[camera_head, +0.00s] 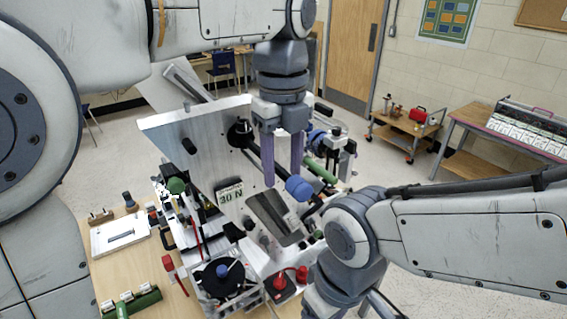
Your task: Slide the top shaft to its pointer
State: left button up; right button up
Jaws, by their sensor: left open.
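The roller intake is a metal plate assembly (205,150) standing on a wooden table. My left gripper (283,178) hangs in front of its upper right part, purple fingers pointing down, open with a gap between them. A blue rounded knob (299,188) sits just below and right of the fingertips; I cannot tell whether they touch it. A green rod (321,171) runs behind it to the right. I cannot tell which of these is the top shaft, and I cannot make out its pointer. My right arm's wrist is at the lower right; its gripper is out of view.
A label reading 30 N (230,193) is on the plate. On the table are a white tray (120,235), a green block (136,303) and a small device with red knobs (284,287). A cart (405,134) and a side table (497,136) stand behind.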

pick_arm(q)
notch_tip(320, 180, up, 8)
jog(key=p, duration=0.8)
jog(key=shift+r, duration=0.1)
jog(key=shift+s, duration=0.1)
